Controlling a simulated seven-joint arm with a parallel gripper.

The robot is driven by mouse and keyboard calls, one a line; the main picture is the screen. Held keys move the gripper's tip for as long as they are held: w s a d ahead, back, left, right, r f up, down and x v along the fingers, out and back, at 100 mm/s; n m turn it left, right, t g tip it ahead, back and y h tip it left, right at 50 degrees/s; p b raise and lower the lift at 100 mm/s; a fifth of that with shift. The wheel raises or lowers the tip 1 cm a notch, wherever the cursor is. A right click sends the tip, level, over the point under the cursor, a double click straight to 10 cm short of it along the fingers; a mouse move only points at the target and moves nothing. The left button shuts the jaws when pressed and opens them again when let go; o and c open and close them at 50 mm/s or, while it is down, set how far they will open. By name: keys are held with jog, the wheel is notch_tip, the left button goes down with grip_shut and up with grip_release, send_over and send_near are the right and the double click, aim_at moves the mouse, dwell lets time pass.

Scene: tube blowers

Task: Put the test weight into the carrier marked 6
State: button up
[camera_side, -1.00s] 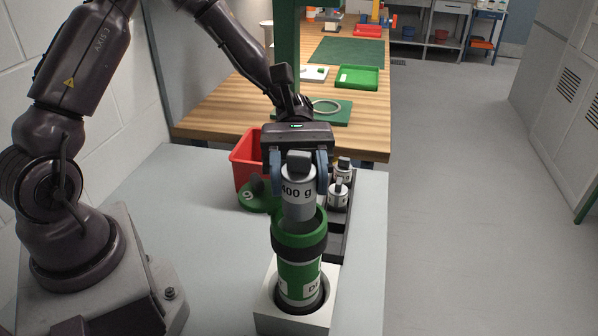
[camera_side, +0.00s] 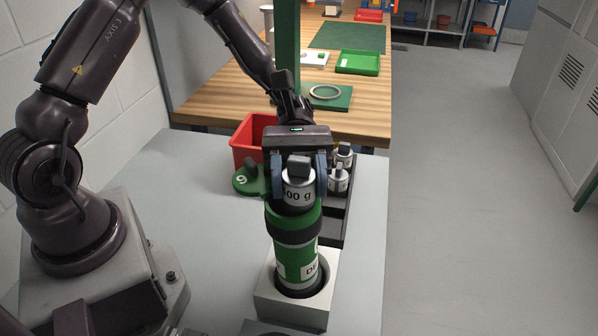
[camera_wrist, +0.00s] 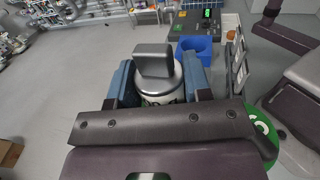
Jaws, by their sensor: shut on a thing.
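My gripper (camera_side: 299,188) is shut on a silver test weight (camera_side: 298,189) with a grey knob on top. Its label ends in "00 g"; the first digit is hard to read. The weight is upright, its lower part hidden inside the mouth of a green tube carrier (camera_side: 294,258) with a black band. The carrier stands upright in a white block (camera_side: 292,311); its label is only partly in view. A green lid (camera_side: 246,182) attached at the carrier's left shows a digit like a 9 or 6. The wrist view shows the weight's knob (camera_wrist: 153,62) between the blue fingers.
Other weights (camera_side: 338,181) stand in a dark rack (camera_side: 331,226) just behind the carrier. A red bin (camera_side: 246,142) is behind the lid. A green post (camera_side: 287,45) rises behind my gripper.

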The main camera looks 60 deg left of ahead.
jog(key=o, duration=1.2)
jog(key=shift+o, duration=0.2)
jog(key=shift+a, duration=0.1)
jog(key=v, duration=1.3)
